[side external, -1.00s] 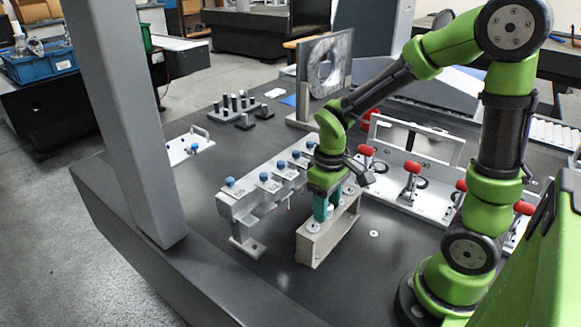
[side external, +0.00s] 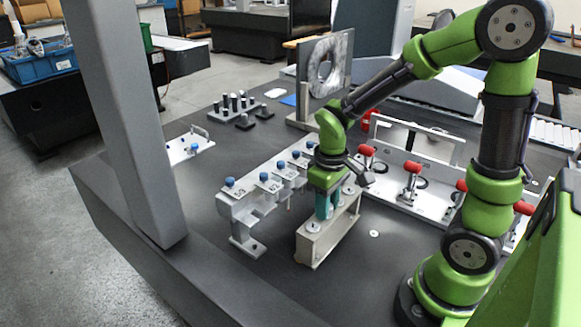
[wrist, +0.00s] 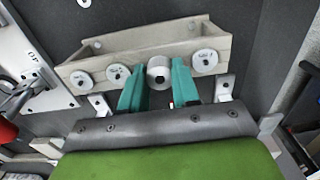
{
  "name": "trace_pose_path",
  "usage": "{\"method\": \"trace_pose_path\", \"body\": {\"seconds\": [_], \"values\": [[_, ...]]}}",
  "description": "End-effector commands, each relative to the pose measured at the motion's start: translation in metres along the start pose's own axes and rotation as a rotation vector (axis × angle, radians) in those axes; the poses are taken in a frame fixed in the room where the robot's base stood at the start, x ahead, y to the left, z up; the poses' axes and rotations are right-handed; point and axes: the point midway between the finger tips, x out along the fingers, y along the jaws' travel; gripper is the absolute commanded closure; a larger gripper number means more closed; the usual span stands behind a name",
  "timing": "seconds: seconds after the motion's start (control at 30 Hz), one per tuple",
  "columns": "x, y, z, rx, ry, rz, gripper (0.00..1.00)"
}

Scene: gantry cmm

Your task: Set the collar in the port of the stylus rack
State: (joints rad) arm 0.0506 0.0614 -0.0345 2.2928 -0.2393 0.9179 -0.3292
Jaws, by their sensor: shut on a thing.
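In the side external view my gripper (side external: 327,207) is over a beige stand (side external: 315,245), and the fingers mostly hide the collar. In the wrist view the collar is in line with the round labelled discs (wrist: 205,62) of the stand; I cannot tell whether it touches the stand. A grey rack with blue knobs (side external: 235,203), probably the stylus rack, stands left of the stand, apart from my gripper.
A white fixture with red knobs (side external: 432,205) stands right of the stand. A plate with a round opening (side external: 302,95) and a block of dark pegs (side external: 228,108) are behind. A grey column (side external: 128,120) rises at left. The dark table (side external: 285,290) is clear in front.

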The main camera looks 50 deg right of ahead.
Motion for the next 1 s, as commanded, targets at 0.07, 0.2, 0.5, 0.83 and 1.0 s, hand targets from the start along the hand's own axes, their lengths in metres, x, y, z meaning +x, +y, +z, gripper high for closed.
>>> {"method": "trace_pose_path", "body": {"seconds": [0.07, 0.2, 0.5, 0.83, 1.0], "values": [[-0.001, 0.0, 0.0, 0.0, 0.001, 0.0, 1.0], [-0.008, 0.0, -0.001, 0.0, 0.003, 0.001, 1.0], [-0.023, 0.0, -0.001, -0.001, 0.003, 0.0, 1.0], [-0.04, 0.0, -0.001, 0.0, 0.002, 0.0, 1.0], [-0.048, 0.0, 0.0, -0.001, 0.002, 0.0, 1.0]]}}
